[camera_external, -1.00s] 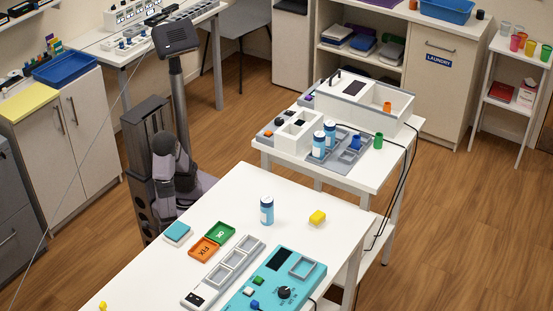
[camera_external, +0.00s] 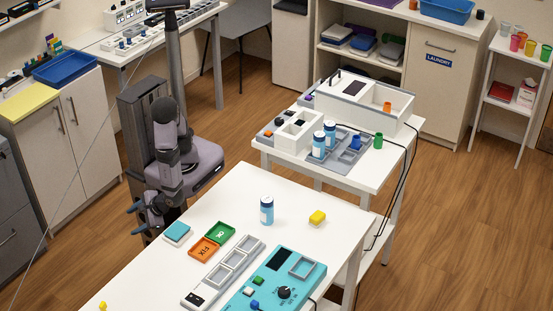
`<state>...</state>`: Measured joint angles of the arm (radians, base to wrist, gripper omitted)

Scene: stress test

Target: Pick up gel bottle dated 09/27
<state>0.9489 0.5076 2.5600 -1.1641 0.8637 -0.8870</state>
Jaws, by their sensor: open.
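Three blue-and-white bottles show, and their date labels are too small to read, so I cannot tell which is dated 09/27. One bottle (camera_external: 266,211) stands upright alone on the near white table. Two more, a left bottle (camera_external: 318,146) and a right bottle (camera_external: 330,134), stand upright side by side in a grey tray (camera_external: 343,168) on the farther table. My gripper (camera_external: 137,217) is open and empty at the left edge of the near table, to the left of the lone bottle and well apart from it.
The surface around the lone bottle is clear.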

